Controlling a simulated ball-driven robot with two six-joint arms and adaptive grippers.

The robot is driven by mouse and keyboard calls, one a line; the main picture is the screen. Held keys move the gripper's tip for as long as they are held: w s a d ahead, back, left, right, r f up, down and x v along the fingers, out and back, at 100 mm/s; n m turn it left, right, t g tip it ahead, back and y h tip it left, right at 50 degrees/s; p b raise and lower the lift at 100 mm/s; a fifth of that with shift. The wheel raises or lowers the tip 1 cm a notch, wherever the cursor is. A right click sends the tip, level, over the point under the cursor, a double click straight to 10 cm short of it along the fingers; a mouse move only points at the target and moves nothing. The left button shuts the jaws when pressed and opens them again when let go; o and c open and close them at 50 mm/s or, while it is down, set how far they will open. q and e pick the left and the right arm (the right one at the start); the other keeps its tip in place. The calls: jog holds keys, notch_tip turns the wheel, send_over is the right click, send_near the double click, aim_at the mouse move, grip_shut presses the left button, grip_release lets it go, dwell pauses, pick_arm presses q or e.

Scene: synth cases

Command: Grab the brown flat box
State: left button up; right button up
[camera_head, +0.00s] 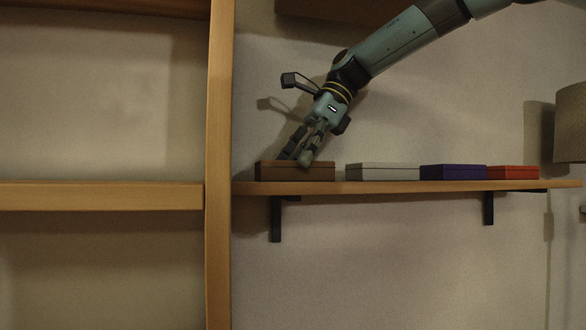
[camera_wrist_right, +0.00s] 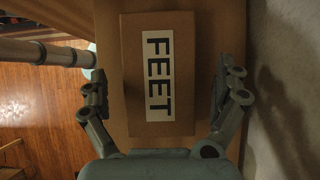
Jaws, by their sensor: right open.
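The brown flat box (camera_head: 295,173) lies at the left end of a wooden wall shelf (camera_head: 400,187). In the right wrist view the box (camera_wrist_right: 185,75) bears a white label reading "FEET". My right gripper (camera_head: 297,158) reaches down to the box from above, its fingertips overlapping the box in the head view. In the wrist view the right gripper (camera_wrist_right: 163,92) is open, with one finger on each side of the box and a gap between each finger and the box. My left gripper is not in view.
A grey box (camera_head: 382,172), a purple box (camera_head: 453,172) and a red box (camera_head: 513,172) lie to the right on the same shelf. A wooden upright (camera_head: 219,150) stands just left of the shelf. The wall is close behind.

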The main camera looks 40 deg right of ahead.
jog(key=shift+c, duration=0.4)
jog(key=c, duration=1.3)
jog(key=shift+o, duration=0.2)
